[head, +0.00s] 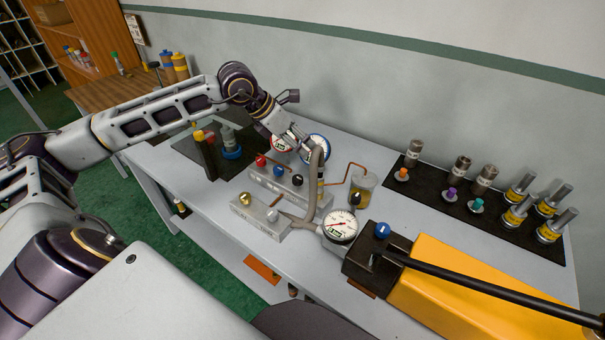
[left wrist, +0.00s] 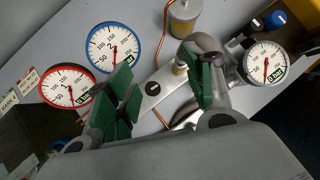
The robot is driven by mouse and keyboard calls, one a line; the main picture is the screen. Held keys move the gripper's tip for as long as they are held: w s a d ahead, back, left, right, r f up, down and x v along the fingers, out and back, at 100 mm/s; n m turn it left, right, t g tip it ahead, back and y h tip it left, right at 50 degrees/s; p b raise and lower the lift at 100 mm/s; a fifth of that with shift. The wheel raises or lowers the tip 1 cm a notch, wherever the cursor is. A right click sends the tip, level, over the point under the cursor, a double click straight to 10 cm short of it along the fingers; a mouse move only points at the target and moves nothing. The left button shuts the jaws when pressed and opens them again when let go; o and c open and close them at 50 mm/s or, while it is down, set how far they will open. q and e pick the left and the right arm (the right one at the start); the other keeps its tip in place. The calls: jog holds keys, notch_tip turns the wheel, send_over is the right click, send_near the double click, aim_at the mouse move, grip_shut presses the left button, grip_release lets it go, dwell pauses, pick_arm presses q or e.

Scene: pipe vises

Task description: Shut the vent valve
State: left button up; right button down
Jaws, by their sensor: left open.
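Two valve blocks stand on the bench. The rear block (head: 280,189) carries red (head: 260,160), blue (head: 279,172) and black (head: 297,180) knobs. The front block (head: 262,222) carries a brass knob (head: 245,199) and a silver knob (head: 272,215). I cannot read which one is the vent valve. My left gripper (head: 302,142) is above the rear block, beside the gauges and the grey hose (head: 315,195). In the left wrist view its green-padded fingers (left wrist: 164,92) are apart, with a pale block and a dark round part (left wrist: 154,88) showing between them. My right gripper is not in view.
A red-rimmed gauge (left wrist: 68,86) and blue-rimmed gauge (left wrist: 113,47) are close to the gripper. A white gauge (head: 340,226), glass jar (head: 362,188) and yellow pump (head: 445,285) with a blue knob (head: 382,230) stand right. A black mat (head: 520,225) holds several fittings.

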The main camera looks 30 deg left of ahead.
pick_arm(q)
jog(key=s+a+f+g+y, duration=0.1)
jog(key=s+a+f+y, duration=0.1)
jog(key=a, duration=0.2)
send_near(297, 178)
jog(key=shift+n+g, duration=0.3)
jog(key=shift+n, duration=0.1)
jog(key=x, duration=0.2)
jog(key=p+x, duration=0.1)
jog(key=x, duration=0.4)
jog(key=shift+w+p, duration=0.3)
jog(key=shift+w, duration=0.05)
jog(key=shift+w+d+f, duration=0.15)
jog(key=shift+w+f, duration=0.05)
jog(key=shift+f, duration=0.5)
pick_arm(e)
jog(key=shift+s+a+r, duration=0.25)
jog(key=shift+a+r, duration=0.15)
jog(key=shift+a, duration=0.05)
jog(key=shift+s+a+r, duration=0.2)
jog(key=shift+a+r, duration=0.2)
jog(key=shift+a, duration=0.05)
